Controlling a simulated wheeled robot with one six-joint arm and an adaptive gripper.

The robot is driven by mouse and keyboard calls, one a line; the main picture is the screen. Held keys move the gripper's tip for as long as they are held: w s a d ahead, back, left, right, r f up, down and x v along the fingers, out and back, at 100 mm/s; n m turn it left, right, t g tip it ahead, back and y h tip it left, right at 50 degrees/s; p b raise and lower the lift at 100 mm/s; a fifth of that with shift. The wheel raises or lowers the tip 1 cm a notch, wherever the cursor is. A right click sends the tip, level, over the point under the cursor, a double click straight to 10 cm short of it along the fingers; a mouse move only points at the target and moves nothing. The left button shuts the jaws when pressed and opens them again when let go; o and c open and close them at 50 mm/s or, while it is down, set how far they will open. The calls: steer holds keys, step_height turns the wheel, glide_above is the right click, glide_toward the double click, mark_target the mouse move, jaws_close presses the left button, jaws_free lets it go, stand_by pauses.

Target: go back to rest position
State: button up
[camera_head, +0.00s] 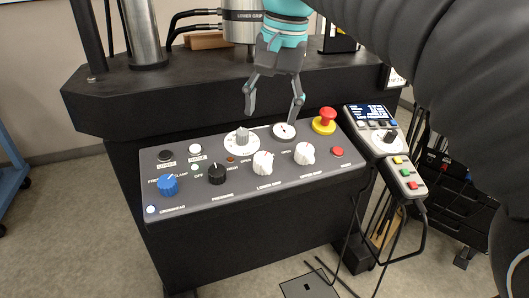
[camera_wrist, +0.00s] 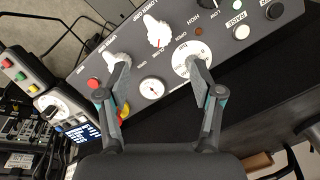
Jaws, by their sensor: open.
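My gripper (camera_head: 273,106) is open and empty, its two fingers spread above the back edge of the control panel (camera_head: 226,196). I cannot tell whether the fingertips touch anything. My arm fills the upper right of the head view.
A red emergency stop (camera_head: 326,117) on a yellow base stands on the panel's right. A pendant with a screen (camera_head: 367,113) and coloured buttons hangs further right. Metal columns (camera_head: 142,32) rise from the black machine bed behind. A blue cart (camera_head: 10,155) stands at the far left.

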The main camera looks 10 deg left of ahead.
steer(key=s+d+f+t, duration=0.1)
steer(key=s+d+f, duration=0.25)
steer(key=d, duration=0.45)
steer(key=s+d+f+t, duration=0.2)
steer(key=d+f, duration=0.3)
steer(key=d, duration=0.2)
steer(key=s+d+f+t, duration=0.1)
steer(key=s+d+f, duration=0.3)
steer(key=f, duration=0.2)
steer(key=s+d+f+h, duration=0.1)
steer(key=s+d+f, duration=0.3)
steer(key=f, duration=0.3)
steer(key=shift+s+d+n+t+h, duration=0.3)
steer(key=shift+s+d+t, duration=0.05)
steer(key=shift+s+t, duration=0.05)
